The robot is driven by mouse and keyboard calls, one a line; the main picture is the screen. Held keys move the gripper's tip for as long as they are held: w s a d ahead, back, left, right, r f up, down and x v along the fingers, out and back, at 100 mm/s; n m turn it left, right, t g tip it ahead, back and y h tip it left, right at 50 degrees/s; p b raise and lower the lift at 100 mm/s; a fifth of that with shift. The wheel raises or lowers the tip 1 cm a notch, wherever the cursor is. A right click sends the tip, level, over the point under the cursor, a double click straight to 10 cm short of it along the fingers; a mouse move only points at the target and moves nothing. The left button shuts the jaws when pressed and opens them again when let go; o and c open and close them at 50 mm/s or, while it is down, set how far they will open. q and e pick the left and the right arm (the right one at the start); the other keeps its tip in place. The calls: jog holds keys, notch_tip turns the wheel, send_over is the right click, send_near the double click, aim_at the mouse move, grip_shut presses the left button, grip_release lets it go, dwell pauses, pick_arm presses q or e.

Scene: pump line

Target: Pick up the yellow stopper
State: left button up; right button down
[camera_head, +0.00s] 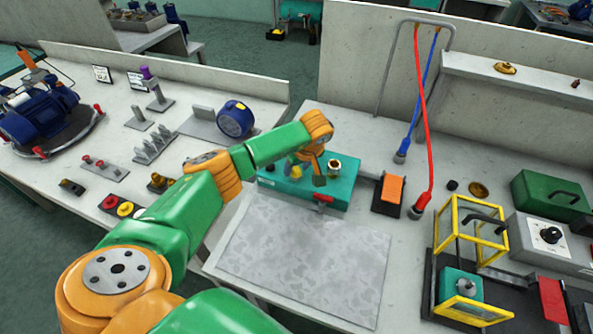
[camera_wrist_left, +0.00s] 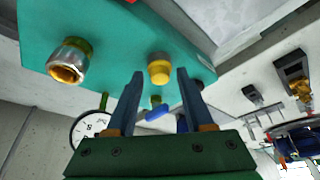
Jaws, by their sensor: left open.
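The yellow stopper (camera_head: 296,171) stands on top of the teal box (camera_head: 345,192) in the head view, partly hidden by my gripper. In the left wrist view the stopper (camera_wrist_left: 159,70) shows as a short yellow cap on the teal face (camera_wrist_left: 112,45), in line with the gap between my fingertips. My left gripper (camera_head: 310,176) is over the box, with its fingers pointing down. In the wrist view the gripper (camera_wrist_left: 160,84) is open and nothing is clamped in it. I cannot tell how far the fingertips are from the stopper. My right gripper is not in view.
A metal fitting with a brass opening (camera_wrist_left: 68,62) stands on the box beside the stopper. A red part (camera_head: 323,199) is on the box's front. An orange-topped block (camera_head: 391,189) stands to the right. The grey mat (camera_head: 305,260) in front is bare.

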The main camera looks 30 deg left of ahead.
pick_arm(q)
jog(key=shift+s+r, duration=0.1)
grip_shut()
jog(key=shift+d, duration=0.1)
